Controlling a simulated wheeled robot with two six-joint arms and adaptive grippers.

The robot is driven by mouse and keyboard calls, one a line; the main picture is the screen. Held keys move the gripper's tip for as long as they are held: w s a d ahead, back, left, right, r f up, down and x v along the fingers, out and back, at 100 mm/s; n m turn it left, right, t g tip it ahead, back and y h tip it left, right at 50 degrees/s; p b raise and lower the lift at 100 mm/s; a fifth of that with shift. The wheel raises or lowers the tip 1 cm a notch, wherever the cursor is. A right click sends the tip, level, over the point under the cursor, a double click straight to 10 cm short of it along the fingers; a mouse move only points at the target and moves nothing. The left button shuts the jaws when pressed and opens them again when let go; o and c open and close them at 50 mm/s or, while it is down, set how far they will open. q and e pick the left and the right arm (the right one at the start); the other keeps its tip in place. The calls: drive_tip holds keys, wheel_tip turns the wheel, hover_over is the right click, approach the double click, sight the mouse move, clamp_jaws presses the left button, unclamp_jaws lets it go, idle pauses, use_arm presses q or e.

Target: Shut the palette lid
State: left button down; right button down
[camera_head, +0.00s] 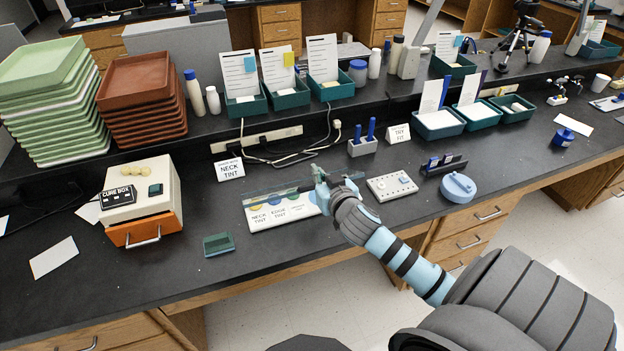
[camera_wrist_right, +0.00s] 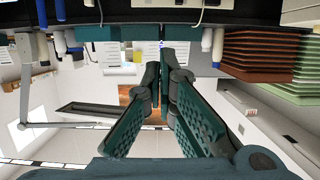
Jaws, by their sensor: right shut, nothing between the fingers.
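The palette (camera_head: 262,224) is a white slab on the black bench, with tint labels along its front and coloured wells behind them. Its lid (camera_head: 272,195) shows as a thin, see-through strip over the back of the palette; it looks raised, but its exact angle is hard to tell. My right gripper (camera_head: 318,174) is at the right end of the lid, shut and empty; I cannot tell whether it touches the lid. In the right wrist view its green fingers (camera_wrist_right: 165,62) come together, and the palette does not show. My left gripper is not in view.
A white tray with small pieces (camera_head: 391,186) and a blue round pot (camera_head: 458,188) are to the right. A neck tint card (camera_head: 230,169) stands behind.

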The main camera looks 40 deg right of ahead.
drive_tip(key=b, duration=0.1)
hover_over(312, 185)
drive_tip(key=w, duration=0.2)
drive_tip(key=shift+w+d+f, duration=0.1)
drive_tip(key=shift+d+f, duration=0.1)
drive_tip(key=shift+f, duration=0.45)
drive_tip(key=shift+w+d+f, duration=0.1)
drive_tip(key=shift+d+f, duration=0.05)
drive_tip(key=shift+f, duration=0.45)
drive_tip(key=shift+s+a+f, duration=0.15)
drive_tip(key=shift+s+f, duration=0.25)
drive_tip(key=shift+f, duration=0.2)
drive_tip(key=shift+s+a+f, duration=0.1)
drive_tip(key=shift+s+f, duration=0.25)
drive_tip(key=shift+f, duration=0.25)
drive_tip(key=shift+s+a+f, duration=0.15)
drive_tip(key=shift+s+f, duration=0.2)
drive_tip(key=shift+s, duration=0.2)
drive_tip(key=shift+w+f, duration=0.1)
drive_tip(key=shift+w, duration=0.05)
